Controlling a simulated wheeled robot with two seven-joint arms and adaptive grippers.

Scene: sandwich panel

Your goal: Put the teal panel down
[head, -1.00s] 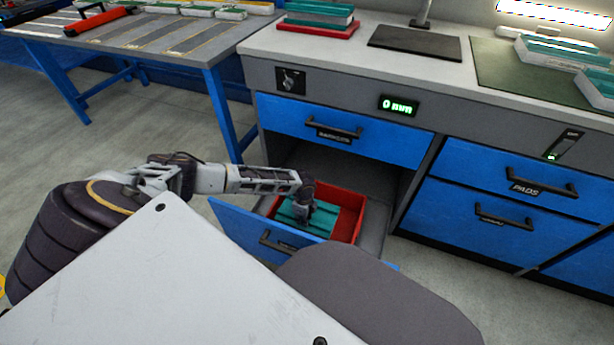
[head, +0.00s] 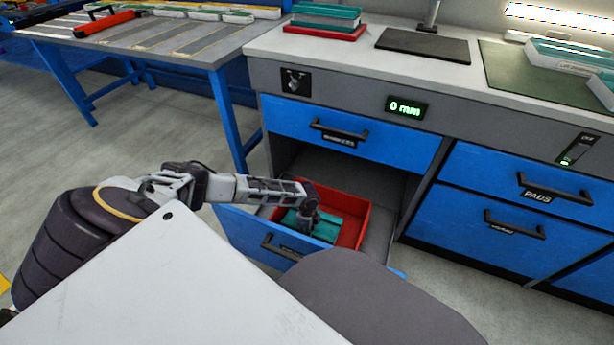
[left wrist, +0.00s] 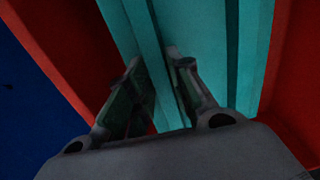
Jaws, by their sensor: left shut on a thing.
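The teal panel (head: 328,229) is inside a red tray (head: 364,226) in the open lower drawer, partly hidden by my gripper and the drawer front. My left gripper (head: 305,225) reaches down into the tray and is shut on the panel. In the left wrist view the two fingers (left wrist: 153,82) close on a raised part of the ribbed teal panel (left wrist: 218,45), with red tray walls (left wrist: 62,50) on both sides. I cannot tell whether the panel's underside touches the tray floor. My right gripper is in neither view.
The blue drawer front (head: 245,232) stands pulled out close beside my forearm. Above it is a closed blue drawer (head: 390,140). The counter holds a stack of teal and red pieces (head: 328,18) and a dark plate (head: 425,45). A side table (head: 150,40) stands at left.

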